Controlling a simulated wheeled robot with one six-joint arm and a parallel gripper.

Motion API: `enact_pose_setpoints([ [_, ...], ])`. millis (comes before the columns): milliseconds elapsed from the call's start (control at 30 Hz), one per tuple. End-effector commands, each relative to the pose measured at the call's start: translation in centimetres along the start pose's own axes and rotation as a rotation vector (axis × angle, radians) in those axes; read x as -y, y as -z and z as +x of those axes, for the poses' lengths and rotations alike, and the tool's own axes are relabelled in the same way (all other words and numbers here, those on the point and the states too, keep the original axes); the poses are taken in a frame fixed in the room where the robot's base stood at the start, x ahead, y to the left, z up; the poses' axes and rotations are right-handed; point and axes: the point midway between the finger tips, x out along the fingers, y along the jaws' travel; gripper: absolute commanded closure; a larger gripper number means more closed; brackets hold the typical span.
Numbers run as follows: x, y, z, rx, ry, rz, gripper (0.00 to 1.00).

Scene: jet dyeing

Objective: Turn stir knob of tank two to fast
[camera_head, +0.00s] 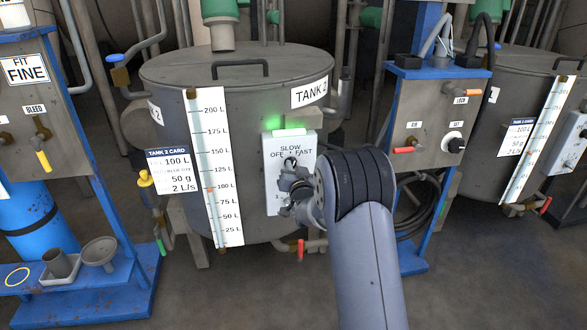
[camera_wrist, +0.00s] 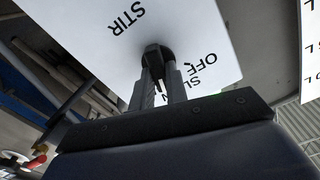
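Tank two (camera_head: 262,85) is a grey round tank labelled TANK 2. Its white stir panel (camera_head: 276,180) reads SLOW at the top, OFF at the left and FAST at the right. The dark stir knob (camera_head: 291,161) sits on this panel, partly hidden by my gripper (camera_head: 287,178). In the wrist view the panel (camera_wrist: 105,35) appears upside down, with the words STIR and OFF readable. There my two fingertips (camera_wrist: 160,72) close in on both sides of the black knob (camera_wrist: 157,52). They appear to touch it. The knob's pointer direction cannot be told.
A lit green-white lamp (camera_head: 289,132) tops the panel. A level gauge (camera_head: 214,165) and a tank card (camera_head: 172,171) are left of it. A blue-framed control post (camera_head: 425,120) stands close on the right. A red-handled valve (camera_head: 300,249) is below. Open floor lies in front.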

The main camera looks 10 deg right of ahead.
Motion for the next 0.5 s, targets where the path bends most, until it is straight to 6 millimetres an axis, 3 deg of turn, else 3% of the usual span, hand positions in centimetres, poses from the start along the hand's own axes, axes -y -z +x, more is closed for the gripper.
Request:
enact_pose_setpoints([
  [167, 0.0, 0.01, -0.01, 0.0, 0.0, 0.0, 1.0],
  [500, -0.07, -0.13, -0.01, -0.001, 0.0, 0.026, 1.0],
])
